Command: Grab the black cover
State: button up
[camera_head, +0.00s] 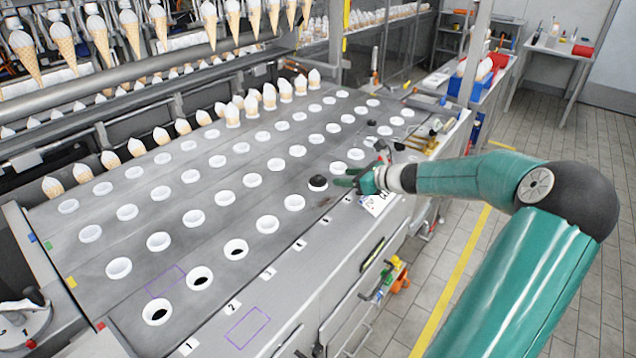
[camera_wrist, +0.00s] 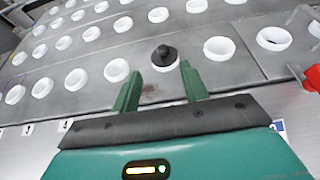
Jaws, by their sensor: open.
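The black cover (camera_head: 318,182) sits on one of the white round holders in the row nearest the front edge of the metal table. In the wrist view the black cover (camera_wrist: 164,55) has a raised knob and rests on a white ring, just beyond my fingertips. My gripper (camera_head: 350,178) is beside the cover, to its right in the head view. In the wrist view my gripper (camera_wrist: 158,80) is open and empty, its two green fingers apart on either side of the line to the cover. The fingers do not touch the cover.
Rows of white holders (camera_head: 252,180) cover the metal table (camera_head: 130,200). Cones (camera_head: 240,105) stand along its back and hang above. Numbered labels (camera_head: 232,307) line the front edge. A red object (camera_wrist: 312,78) is at the right in the wrist view. Tiled floor lies right.

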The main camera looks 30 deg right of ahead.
aim_at(320, 176)
jog(key=x, duration=1.3)
jog(key=shift+w+d+f, duration=0.1)
jog(key=shift+w+f, duration=0.15)
jog(key=shift+f, duration=0.05)
jog(key=shift+c, duration=0.5)
grip_shut()
